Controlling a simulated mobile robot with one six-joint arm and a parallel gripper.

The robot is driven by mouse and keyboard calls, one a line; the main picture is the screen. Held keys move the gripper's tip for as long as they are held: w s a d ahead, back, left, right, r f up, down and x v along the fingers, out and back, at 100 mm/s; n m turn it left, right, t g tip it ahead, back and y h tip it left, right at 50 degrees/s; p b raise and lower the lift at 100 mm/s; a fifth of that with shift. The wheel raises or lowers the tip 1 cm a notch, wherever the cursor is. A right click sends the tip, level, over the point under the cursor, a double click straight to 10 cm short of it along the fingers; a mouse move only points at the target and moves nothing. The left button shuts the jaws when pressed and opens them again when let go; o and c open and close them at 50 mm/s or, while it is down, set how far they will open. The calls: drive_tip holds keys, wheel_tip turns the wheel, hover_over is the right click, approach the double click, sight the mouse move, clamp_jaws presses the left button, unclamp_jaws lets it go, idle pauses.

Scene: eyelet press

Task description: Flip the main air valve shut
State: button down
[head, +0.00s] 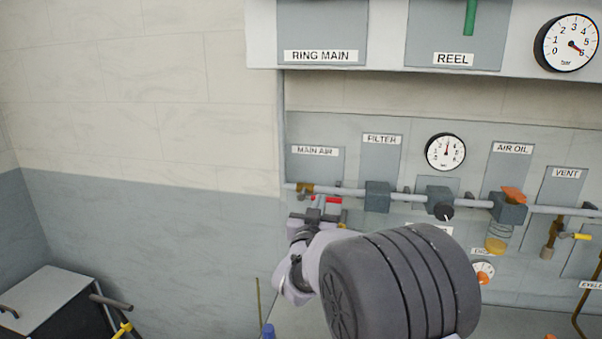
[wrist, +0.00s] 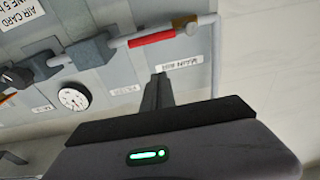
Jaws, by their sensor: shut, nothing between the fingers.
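The main air valve has a red lever (head: 334,200) and a brass body (head: 305,189) on the grey pipe below the MAIN AIR label (head: 316,151). In the wrist view the red lever (wrist: 152,39) lies roughly along the pipe, and the MAIN AIR label (wrist: 182,63) is beside it. My gripper (head: 320,207) is in front of the valve and hides part of it in the head view. In the wrist view my gripper (wrist: 160,77) is shut and empty, with its tips apart in the picture from the lever; I cannot tell the depth gap.
A filter block (head: 377,196), a regulator (head: 439,199) and an air oil unit (head: 508,208) sit along the pipe to the right. A round gauge (head: 445,152) is above the regulator. An overhanging panel (head: 322,30) is above. The wall at left is clear.

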drive_tip(key=w+d+f+p, duration=0.1)
drive_tip(key=w+d+f, duration=0.1)
drive_tip(key=w, duration=0.6)
drive_tip(key=shift+d, duration=0.45)
drive_tip(key=shift+f, duration=0.2)
